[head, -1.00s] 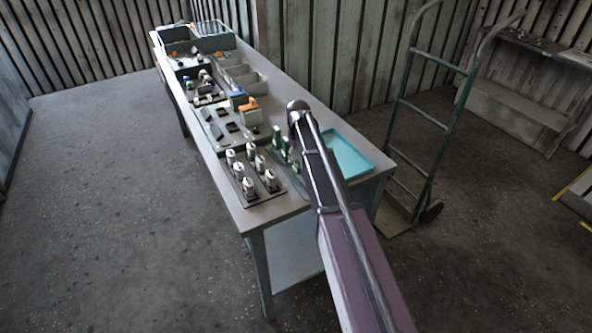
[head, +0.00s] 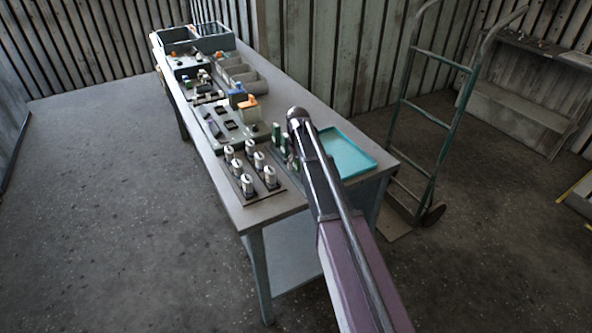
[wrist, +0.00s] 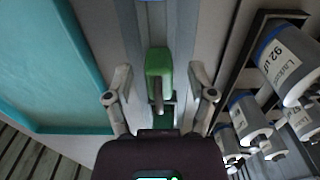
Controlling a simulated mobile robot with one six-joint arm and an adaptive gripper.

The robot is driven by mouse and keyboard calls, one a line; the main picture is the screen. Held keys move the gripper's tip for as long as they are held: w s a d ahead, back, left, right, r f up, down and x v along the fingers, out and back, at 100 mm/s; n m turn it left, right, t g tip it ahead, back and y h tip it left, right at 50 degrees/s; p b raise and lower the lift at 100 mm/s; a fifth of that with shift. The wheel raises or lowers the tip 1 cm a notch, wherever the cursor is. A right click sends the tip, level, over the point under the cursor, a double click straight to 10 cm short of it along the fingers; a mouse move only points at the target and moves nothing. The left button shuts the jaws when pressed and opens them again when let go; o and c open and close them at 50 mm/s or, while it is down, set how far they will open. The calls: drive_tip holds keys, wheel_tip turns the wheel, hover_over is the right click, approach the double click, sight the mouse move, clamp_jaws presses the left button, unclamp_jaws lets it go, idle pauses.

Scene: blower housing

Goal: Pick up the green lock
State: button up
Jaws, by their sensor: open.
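The green lock (wrist: 159,65) shows in the wrist view as a green block with a grey shackle, at the middle of the picture. My gripper (wrist: 160,92) is open there, with one finger on each side of the lock and gaps between. Whether a finger touches it I cannot tell. In the head view green pieces (head: 277,136) stand on the table beside my arm, which hides part of them and my fingertips. A second green part shows lower between the fingers in the wrist view.
A teal tray (head: 345,153) lies on the table right of my arm. A rack of white labelled cylinders (head: 254,172) stands to the left. Bins and small parts fill the table (head: 306,97) farther back. A green hand truck (head: 437,125) stands beyond the table.

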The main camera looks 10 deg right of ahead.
drive_tip(key=shift+f, duration=0.15)
idle(0.5)
clamp_jaws()
